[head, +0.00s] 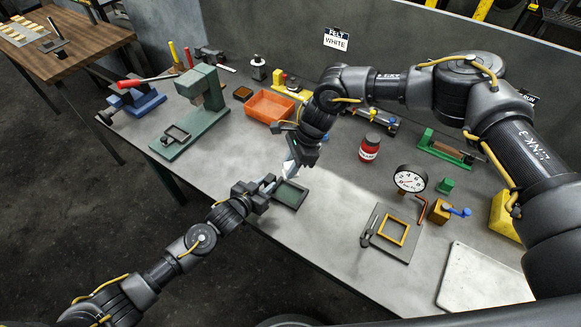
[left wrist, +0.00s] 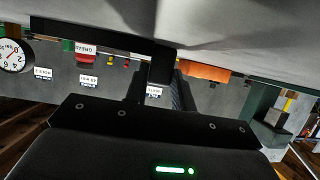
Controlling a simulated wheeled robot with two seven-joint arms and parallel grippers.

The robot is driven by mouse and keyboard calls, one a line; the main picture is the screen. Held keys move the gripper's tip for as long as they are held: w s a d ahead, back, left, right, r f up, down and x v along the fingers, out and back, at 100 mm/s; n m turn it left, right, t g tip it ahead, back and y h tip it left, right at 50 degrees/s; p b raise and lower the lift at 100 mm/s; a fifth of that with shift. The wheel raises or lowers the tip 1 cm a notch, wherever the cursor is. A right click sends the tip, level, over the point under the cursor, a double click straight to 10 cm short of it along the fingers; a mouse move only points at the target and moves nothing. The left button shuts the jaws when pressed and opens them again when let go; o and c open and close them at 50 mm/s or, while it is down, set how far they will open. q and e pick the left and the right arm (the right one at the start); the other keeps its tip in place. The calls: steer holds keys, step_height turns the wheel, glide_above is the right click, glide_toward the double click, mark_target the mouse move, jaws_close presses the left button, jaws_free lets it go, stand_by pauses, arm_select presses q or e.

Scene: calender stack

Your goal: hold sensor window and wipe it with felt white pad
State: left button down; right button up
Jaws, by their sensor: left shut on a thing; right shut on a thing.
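The sensor window (head: 291,194), a dark rectangular frame with a grey-green pane, is near the table's front edge in the head view. My left gripper (head: 266,187) is shut on its left side. My right gripper (head: 292,166) is just above and behind the window, shut on a small pale piece (head: 288,169) that looks like the felt white pad. The pad is mostly hidden by the fingers, and I cannot tell whether it touches the pane. In the left wrist view the left fingers (left wrist: 162,75) meet a dark bar, likely the frame's edge.
An orange bin (head: 270,106) stands behind the grippers, with a green press (head: 200,100) to the left. A red jar (head: 370,147), a dial gauge (head: 410,179) and a plate with a yellow frame (head: 392,232) are to the right. A FELT WHITE sign (head: 336,39) is at the back.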

arm_select(q)
steer(key=c, duration=1.1)
jaws_free()
steer(key=v, duration=1.2)
steer(key=shift+a+f, duration=0.1)
steer(key=shift+f, duration=0.05)
